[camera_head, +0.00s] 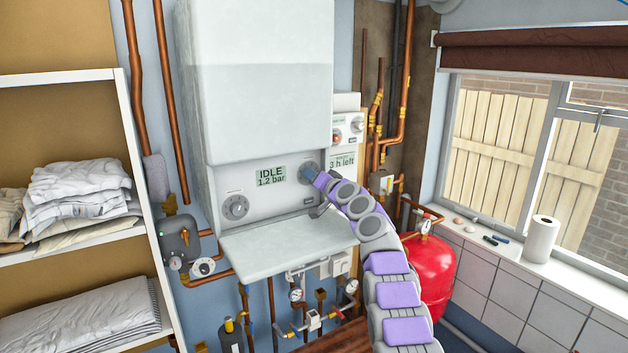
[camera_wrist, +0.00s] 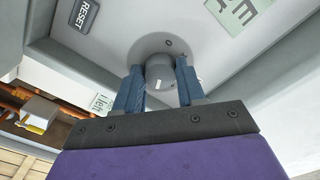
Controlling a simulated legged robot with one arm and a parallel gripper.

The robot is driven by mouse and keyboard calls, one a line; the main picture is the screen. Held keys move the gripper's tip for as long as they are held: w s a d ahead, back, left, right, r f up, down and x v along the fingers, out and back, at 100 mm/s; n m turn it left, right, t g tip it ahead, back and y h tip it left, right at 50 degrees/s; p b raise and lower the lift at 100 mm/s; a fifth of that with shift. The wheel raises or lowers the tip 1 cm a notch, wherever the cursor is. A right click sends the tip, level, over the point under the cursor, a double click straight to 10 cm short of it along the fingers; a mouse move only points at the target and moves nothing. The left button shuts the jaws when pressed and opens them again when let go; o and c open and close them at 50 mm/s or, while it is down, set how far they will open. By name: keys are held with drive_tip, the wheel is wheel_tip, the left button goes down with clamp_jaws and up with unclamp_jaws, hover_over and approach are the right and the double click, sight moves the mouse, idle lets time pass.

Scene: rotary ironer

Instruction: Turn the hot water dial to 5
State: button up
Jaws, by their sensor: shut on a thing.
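The white boiler (camera_head: 260,100) hangs on the wall, with a display (camera_head: 271,176) reading "IDLE 1.2 bar". A grey dial (camera_head: 235,207) sits on the left of its panel. A second grey dial (camera_head: 307,172) sits to the right of the display. My gripper (camera_head: 318,180) is at this right dial. In the wrist view my gripper (camera_wrist: 160,88) has its two blue fingers on either side of the grey knob (camera_wrist: 160,72), shut on it. A small white mark shows on the knob. I cannot read the dial's numbers or its label.
A "RESET" button (camera_wrist: 85,15) is close to the knob. The open white flap (camera_head: 285,240) juts out below the panel. Copper pipes and a red tank (camera_head: 430,275) stand to the right. Shelves with folded linen (camera_head: 80,195) stand at the left.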

drive_tip(key=shift+f+m+p, duration=0.15)
drive_tip(key=shift+m+p, duration=0.3)
drive_tip(key=shift+m, duration=4.35)
drive_tip(key=o, duration=0.7)
drive_tip(key=shift+c, duration=0.2)
drive_tip(key=o, duration=0.4)
drive_tip(key=shift+w+a, duration=0.1)
drive_tip(key=shift+w, duration=0.1)
drive_tip(key=shift+s, duration=0.1)
